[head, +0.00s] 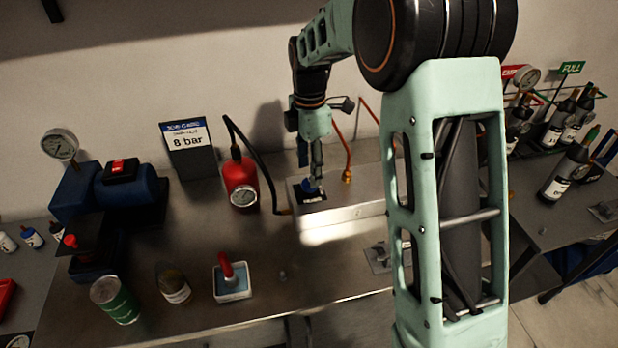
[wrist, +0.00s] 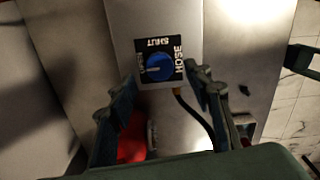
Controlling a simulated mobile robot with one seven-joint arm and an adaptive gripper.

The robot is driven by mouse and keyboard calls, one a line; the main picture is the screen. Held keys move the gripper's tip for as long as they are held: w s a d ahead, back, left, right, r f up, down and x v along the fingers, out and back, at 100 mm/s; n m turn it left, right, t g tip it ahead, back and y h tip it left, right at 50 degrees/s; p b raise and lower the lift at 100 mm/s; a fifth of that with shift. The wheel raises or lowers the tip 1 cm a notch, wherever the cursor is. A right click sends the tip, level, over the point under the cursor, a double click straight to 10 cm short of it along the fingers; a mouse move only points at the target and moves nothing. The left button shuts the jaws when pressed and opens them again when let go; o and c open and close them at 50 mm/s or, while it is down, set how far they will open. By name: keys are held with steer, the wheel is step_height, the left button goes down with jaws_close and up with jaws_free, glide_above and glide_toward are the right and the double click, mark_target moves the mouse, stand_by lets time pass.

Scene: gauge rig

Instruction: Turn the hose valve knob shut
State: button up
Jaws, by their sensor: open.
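The hose valve knob is a round blue knob (wrist: 158,68) on a black plate marked HOSE, SHUT and OPEN. Its pale pointer line points left in the wrist view, towards the OPEN word; SHUT is at the top of the plate. The knob plate sits on a metal box (head: 350,207) on the bench. My gripper (wrist: 162,78) is open and empty, with one finger to each side of the knob. In the head view my gripper (head: 316,180) is right over the knob, which is mostly hidden there. I cannot tell whether the fingers touch it.
A red extinguisher (head: 240,180) with a gauge and black hose stands left of the box. An orange pipe (head: 347,160) rises behind it. A green can (head: 115,300), a jar (head: 173,284) and a white tray (head: 232,283) stand at the front. A compressor (head: 130,195) is at left.

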steer(key=shift+f, duration=1.95)
steer(key=c, duration=1.1)
